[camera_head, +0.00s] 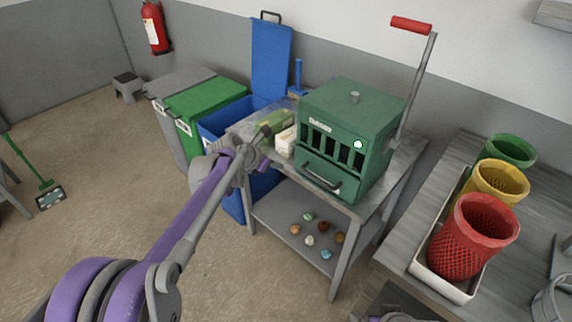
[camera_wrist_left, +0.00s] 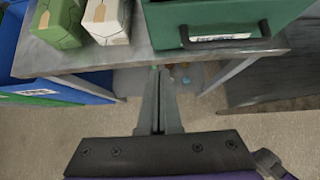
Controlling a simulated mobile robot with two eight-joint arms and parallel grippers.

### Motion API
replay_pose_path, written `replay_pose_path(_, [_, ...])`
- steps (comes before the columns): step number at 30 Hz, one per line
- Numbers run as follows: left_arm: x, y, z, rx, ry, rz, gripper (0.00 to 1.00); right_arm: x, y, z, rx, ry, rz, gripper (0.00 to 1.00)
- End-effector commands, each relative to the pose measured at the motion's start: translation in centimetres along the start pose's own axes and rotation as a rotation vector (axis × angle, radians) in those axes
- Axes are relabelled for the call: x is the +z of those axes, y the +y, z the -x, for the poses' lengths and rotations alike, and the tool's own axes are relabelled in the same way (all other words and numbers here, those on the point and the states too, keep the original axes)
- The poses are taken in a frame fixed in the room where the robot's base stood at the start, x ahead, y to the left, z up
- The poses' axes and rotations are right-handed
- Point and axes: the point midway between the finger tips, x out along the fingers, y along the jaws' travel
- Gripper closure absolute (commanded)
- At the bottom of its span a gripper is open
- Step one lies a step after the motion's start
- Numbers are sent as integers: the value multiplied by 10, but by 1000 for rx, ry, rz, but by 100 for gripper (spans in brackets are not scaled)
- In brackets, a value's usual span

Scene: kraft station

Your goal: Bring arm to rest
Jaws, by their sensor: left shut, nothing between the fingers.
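My left arm reaches from the lower left of the head view toward the front left corner of the table with the green machine. My left gripper (camera_head: 258,138) is at that table's left edge, close to the cartons. In the left wrist view my left gripper (camera_wrist_left: 158,75) shows its two fingers together with nothing between them. They point toward the table's front edge, below the green machine's drawer. I cannot tell whether they touch the table. My right gripper does not show; only a small part of my right arm may show at the bottom edge of the head view.
The green machine (camera_head: 345,125) with a red-handled lever stands on the table (camera_head: 375,205). A white carton (camera_wrist_left: 107,20) and a green carton (camera_wrist_left: 60,22) stand beside it. Several small balls lie on the lower shelf. Bins (camera_head: 205,105) stand left; mesh baskets (camera_head: 470,235) stand on the right bench.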

Motion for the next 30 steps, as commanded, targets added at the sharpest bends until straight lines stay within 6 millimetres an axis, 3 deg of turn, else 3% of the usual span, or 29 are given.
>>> replay_pose_path(6, [0,0,41,1,0,1,100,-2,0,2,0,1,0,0])
replay_pose_path(16, [-1,0,57,0,3,-7,100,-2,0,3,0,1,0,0])
replay_pose_path(19, [-4,-8,68,4,16,-88,100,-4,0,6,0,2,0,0])
replay_pose_path(23, [-21,-31,103,14,71,-384,100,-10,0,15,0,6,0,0])
replay_pose_path(30, [-90,-90,186,-32,245,-1216,100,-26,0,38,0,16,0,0])
